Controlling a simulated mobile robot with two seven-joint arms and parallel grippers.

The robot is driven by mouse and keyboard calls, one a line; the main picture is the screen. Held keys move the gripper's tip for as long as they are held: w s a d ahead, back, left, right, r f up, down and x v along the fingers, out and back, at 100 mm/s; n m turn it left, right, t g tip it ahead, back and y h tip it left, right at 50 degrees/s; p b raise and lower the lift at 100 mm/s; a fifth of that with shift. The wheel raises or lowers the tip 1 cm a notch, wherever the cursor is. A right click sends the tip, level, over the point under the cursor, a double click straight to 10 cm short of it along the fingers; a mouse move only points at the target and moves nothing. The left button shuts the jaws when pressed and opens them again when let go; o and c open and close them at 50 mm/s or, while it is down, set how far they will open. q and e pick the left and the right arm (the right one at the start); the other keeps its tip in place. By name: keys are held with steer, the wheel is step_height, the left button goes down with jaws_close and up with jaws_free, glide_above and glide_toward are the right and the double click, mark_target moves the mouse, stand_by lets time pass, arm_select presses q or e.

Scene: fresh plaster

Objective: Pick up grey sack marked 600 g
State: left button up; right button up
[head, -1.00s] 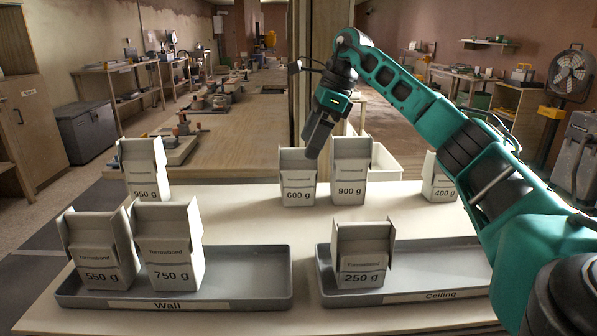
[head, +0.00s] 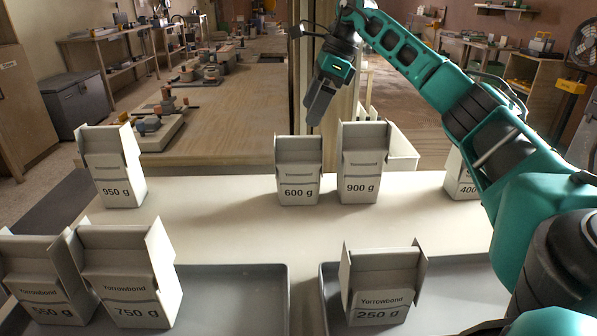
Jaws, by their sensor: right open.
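The grey sack marked 600 g (head: 298,188) stands upright on the pale table, at the far side near the middle, its top flaps open. My right gripper (head: 315,115) points down above and slightly right of this sack in the picture. It is apart from the sack, open and empty; the gap between its fingers hardly shows from this angle. My left gripper is not in view.
The 900 g sack (head: 361,187) stands close on the right, the 400 g sack (head: 464,183) farther right, partly behind my arm. The 950 g sack (head: 120,190) stands left. Front trays (head: 230,290) (head: 450,285) hold the 550 g, 750 g and 250 g sacks. The table's middle is clear.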

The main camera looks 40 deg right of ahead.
mark_target(295, 149)
steer(key=b+x, duration=0.1)
steer(key=x, duration=0.5)
steer(key=shift+a+f, duration=0.1)
steer(key=shift+f, duration=0.1)
steer(key=x, duration=0.1)
steer(key=b+x, duration=0.1)
steer(key=x, duration=0.1)
steer(key=b+x, duration=0.1)
steer(key=x, duration=0.1)
steer(key=shift+s+f, duration=0.25)
steer(key=shift+r, duration=0.1)
steer(key=shift+c, duration=1.3)
steer(key=c, duration=1.5)
steer(key=shift+c, duration=0.2)
steer(key=shift+r, duration=0.15)
